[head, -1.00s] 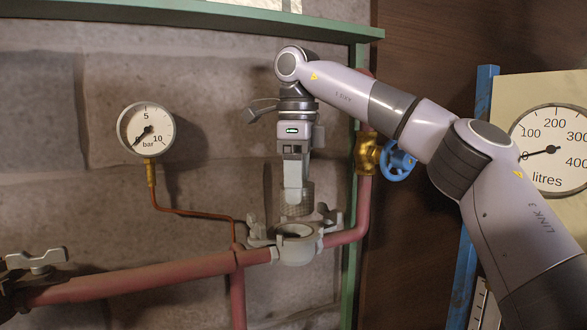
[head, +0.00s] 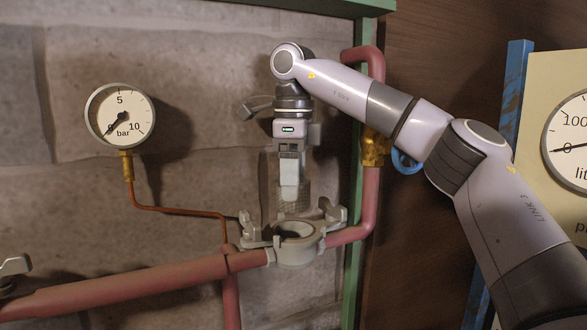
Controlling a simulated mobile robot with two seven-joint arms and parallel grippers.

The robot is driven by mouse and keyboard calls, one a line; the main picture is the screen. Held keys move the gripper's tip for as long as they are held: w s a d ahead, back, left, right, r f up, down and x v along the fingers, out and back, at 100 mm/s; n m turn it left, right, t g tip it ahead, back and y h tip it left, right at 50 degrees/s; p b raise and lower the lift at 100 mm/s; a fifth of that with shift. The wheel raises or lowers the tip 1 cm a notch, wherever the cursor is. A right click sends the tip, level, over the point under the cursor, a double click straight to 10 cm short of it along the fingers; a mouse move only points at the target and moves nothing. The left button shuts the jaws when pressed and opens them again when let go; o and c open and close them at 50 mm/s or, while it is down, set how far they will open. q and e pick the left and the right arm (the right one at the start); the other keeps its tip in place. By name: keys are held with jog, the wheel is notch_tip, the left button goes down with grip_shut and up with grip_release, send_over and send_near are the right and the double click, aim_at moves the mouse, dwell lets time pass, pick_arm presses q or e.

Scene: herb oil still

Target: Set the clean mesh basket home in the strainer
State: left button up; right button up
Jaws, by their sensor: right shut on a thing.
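The mesh basket (head: 292,204) is a grey mesh cylinder, held upright above the strainer. My right gripper (head: 290,188) points down and is shut on the basket; its fingers hide part of the mesh. The strainer (head: 297,250) is a pale grey round body with an open top, set in the red pipe. The basket's lower end is close to the strainer's far rim; I cannot tell the exact gap. My left gripper is not in view.
A pressure gauge (head: 121,115) on a thin copper tube is at the left. A brass valve (head: 375,148) with a blue handwheel, partly behind my arm, is on the red riser right of the green frame post (head: 355,210). A litres gauge (head: 575,145) is at the far right.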

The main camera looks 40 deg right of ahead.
jog(key=shift+f, duration=1.75)
jog(key=shift+f+b, duration=1.2)
jog(key=shift+f, duration=0.55)
jog(key=shift+s+f+b, duration=0.25)
jog(key=shift+f+b, duration=0.5)
jog(key=shift+f, duration=0.45)
jog(key=shift+a+f, duration=0.1)
jog(key=o, duration=1.1)
jog(key=shift+c, duration=0.2)
jog(key=shift+o, duration=0.4)
jog(key=shift+t, duration=0.4)
notch_tip(320, 180, up, 10)
jog(key=p, duration=0.3)
jog(key=shift+s, duration=0.15)
jog(key=shift+d+r+p, duration=0.2)
jog(key=shift+r+p, duration=0.25)
jog(key=shift+r, duration=3.2)
